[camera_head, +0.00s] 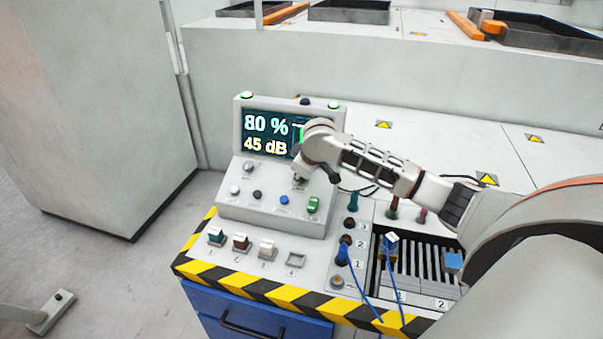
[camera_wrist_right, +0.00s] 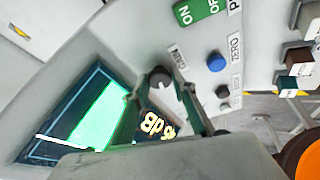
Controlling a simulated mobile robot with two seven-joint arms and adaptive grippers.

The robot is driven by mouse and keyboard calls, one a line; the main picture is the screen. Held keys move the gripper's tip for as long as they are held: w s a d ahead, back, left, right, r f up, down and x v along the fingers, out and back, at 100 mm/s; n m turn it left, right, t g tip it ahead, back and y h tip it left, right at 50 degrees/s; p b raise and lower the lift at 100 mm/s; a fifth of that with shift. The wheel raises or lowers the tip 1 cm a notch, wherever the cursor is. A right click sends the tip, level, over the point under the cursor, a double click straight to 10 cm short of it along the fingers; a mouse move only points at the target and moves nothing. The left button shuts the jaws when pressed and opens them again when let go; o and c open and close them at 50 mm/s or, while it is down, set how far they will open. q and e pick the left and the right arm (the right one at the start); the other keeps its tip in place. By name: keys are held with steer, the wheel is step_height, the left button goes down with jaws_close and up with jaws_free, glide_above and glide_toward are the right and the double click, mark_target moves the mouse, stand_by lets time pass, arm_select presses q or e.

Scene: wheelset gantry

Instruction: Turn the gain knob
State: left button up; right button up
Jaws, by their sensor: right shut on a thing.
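The gain knob (camera_wrist_right: 160,76) is a small dark round knob beside a "GAIN" label on the sloped face of the control console (camera_head: 270,215). In the wrist view my right gripper (camera_wrist_right: 162,84) has one finger on each side of the knob and is shut on it. In the head view my right gripper (camera_head: 301,181) reaches down to the console's upper right and hides the knob. The screen (camera_head: 265,134) reads "80 %" and "45 dB"; its right part is behind my wrist. My left gripper is not in view.
The panel carries another knob (camera_head: 248,166), a blue button (camera_head: 284,200) and a green ON/OFF switch (camera_head: 313,205). Numbered toggle-like blocks (camera_head: 241,242) stand in front. Blue cables (camera_head: 366,290) rise at the right. A striped edge (camera_head: 250,290) borders the bench.

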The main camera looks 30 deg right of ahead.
steer(key=shift+m+h, duration=0.4)
steer(key=shift+m, duration=0.7)
steer(key=shift+f, duration=0.1)
steer(key=o, duration=1.1)
steer(key=shift+a, duration=0.1)
steer(key=shift+s+r, duration=0.25)
steer(key=shift+r, duration=0.15)
steer(key=v, duration=1.1)
steer(key=shift+s+a, duration=0.1)
steer(key=shift+s, duration=0.05)
